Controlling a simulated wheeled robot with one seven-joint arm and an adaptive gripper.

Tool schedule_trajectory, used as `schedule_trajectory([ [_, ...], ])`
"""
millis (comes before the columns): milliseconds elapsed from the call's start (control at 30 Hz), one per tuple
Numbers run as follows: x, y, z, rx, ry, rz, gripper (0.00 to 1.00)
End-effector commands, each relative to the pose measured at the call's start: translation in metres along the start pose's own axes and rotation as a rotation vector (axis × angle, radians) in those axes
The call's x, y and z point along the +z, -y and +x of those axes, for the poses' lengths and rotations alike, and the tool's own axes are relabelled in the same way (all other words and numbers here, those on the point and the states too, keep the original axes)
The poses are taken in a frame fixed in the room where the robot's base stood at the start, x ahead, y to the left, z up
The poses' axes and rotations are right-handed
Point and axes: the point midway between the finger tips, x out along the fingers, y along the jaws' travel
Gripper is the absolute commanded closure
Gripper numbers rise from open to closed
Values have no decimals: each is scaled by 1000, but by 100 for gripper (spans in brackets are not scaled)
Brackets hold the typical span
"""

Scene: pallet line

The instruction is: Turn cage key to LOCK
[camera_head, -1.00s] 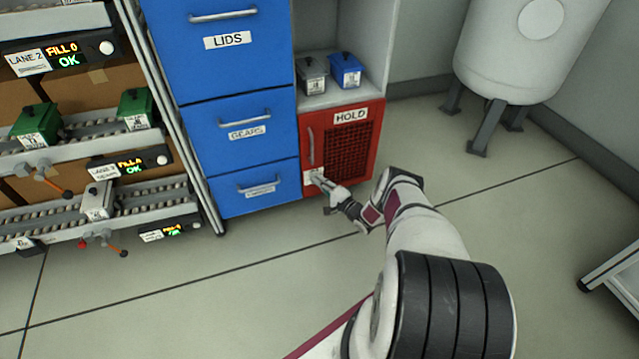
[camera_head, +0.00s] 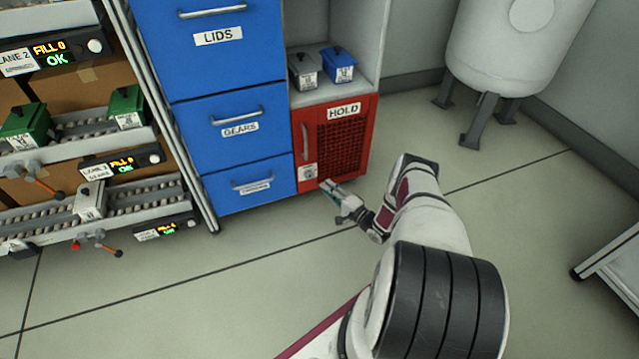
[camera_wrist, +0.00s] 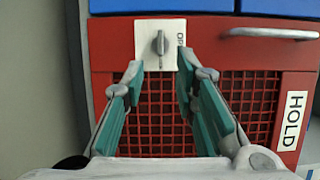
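The red cage door (camera_head: 318,128) marked HOLD has a white key plate (camera_head: 309,172) at its lower left. In the wrist view the plate (camera_wrist: 173,55) carries a grey key (camera_wrist: 160,45), whose grip stands upright in that picture. Partly visible lettering starting "OP" is at the plate's right; I cannot see a LOCK mark. My gripper (camera_wrist: 158,72) is open and empty, its teal-padded fingers apart below the key in the wrist view. In the head view my gripper (camera_head: 326,188) is a little right of and below the plate, apart from it.
Blue drawers (camera_head: 230,160) stand left of the cage. A shelf above holds a grey box (camera_head: 306,68) and a blue box (camera_head: 339,64). Conveyor lanes (camera_head: 120,198) are at far left, a white tank (camera_head: 500,50) at back right. The floor right of the cage is clear.

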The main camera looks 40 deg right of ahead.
Motion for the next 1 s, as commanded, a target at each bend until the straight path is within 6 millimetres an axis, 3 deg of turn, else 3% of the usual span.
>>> schedule_trajectory([
  [100,0,0,-20,2,-2,1,73],
  [300,0,0,-37,1,0,0,73],
  [1000,0,0,-40,1,0,0,73],
])
